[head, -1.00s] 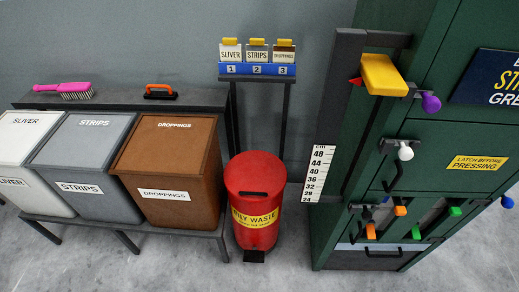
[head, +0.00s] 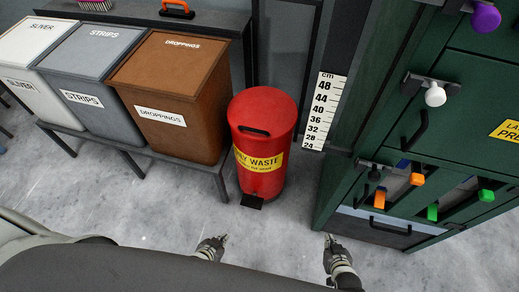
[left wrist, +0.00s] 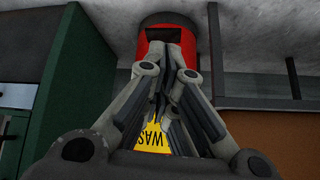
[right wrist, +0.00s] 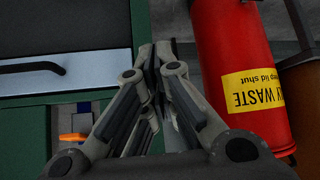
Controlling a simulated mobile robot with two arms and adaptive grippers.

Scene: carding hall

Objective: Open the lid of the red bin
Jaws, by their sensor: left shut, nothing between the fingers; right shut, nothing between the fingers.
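The red bin (head: 262,145) stands on the floor between the brown bin and the green machine. The bin also shows in the left wrist view (left wrist: 165,20) and right wrist view (right wrist: 232,45).
The brown droppings bin (head: 168,75) and grey strips bin (head: 98,70) stand on a rack at left. The green machine (head: 345,165) with coloured knobs and handles fills the right. Grey floor (head: 150,215) in front of the bin is clear.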

